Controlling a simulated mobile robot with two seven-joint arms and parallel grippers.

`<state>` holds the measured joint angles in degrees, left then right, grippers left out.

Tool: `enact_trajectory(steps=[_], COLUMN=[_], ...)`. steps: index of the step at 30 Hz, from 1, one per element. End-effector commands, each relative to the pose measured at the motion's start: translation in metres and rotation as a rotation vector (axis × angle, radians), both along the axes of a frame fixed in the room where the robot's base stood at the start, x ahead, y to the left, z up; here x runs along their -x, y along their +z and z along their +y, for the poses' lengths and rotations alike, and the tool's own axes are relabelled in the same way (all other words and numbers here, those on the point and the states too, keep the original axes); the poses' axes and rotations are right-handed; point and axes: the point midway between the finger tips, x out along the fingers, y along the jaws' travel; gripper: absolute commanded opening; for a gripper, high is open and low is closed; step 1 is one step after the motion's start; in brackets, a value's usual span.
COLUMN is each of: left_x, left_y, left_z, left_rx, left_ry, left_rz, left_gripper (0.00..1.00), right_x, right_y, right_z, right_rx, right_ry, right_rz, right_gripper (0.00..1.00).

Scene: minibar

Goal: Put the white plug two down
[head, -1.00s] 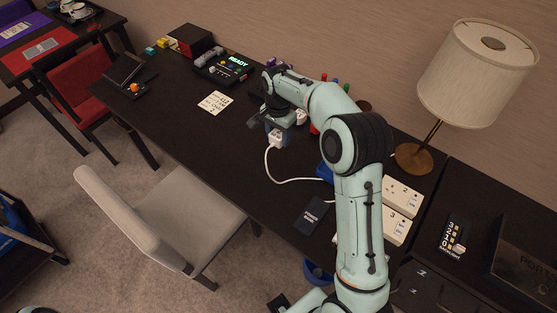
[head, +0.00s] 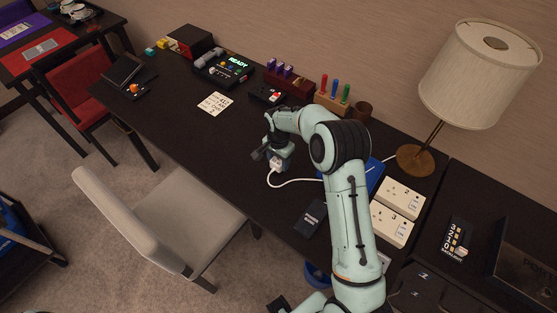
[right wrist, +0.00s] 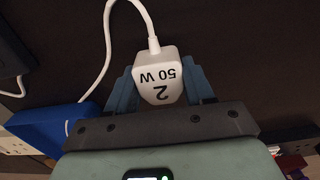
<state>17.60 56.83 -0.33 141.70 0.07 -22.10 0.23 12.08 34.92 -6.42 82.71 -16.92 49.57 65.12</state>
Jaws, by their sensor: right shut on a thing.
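The white plug (head: 276,164), marked "2" and "50 W" in the right wrist view (right wrist: 158,80), has a white cable running from it. My right gripper (head: 271,154) is shut on it, with a blue finger on each side of the plug in the right wrist view (right wrist: 160,92). It is over the dark desk; I cannot tell whether the plug touches the top. A dark end of what seems my left gripper (head: 278,303) shows at the bottom edge; its jaws cannot be made out.
Two white socket blocks, marked 2 (head: 400,197) and 3 (head: 391,225), lie right of my arm. A blue box (head: 374,174) is partly behind it. A dark card (head: 310,217), a lamp (head: 414,158) and a pen holder (head: 332,103) are near.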

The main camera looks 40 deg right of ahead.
Motion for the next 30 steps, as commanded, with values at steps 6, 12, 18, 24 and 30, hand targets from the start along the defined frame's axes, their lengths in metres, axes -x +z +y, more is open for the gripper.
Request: enact_trajectory(steps=[6, 12, 18, 24, 30], left_x=[0.001, 0.001, 0.001, 0.000, -0.002], left_y=[-0.002, -0.002, -0.001, 0.001, 0.003], left_z=[0.000, 0.000, 0.000, 0.000, 0.000], left_rx=[0.000, 0.000, 0.000, 0.000, 0.000], left_ry=[0.001, 0.000, 0.000, 0.000, 0.000], left_rz=[0.001, 0.001, 0.001, 0.000, -0.002], left_gripper=[0.53, 0.53, 0.53, 0.53, 0.53], right_x=[0.000, 0.000, 0.000, -0.001, -0.002], right_y=[-0.003, -0.003, -0.002, 0.018, 0.062], right_z=[0.000, 0.000, 0.000, 0.000, 0.000], right_rx=[0.000, 0.000, 0.000, 0.001, 0.001], right_ry=[0.001, 0.001, 0.001, 0.001, 0.002], right_rz=[0.000, 0.001, 0.000, -0.003, -0.006], right_gripper=[0.04, 0.78, 0.78, 0.78, 0.78])
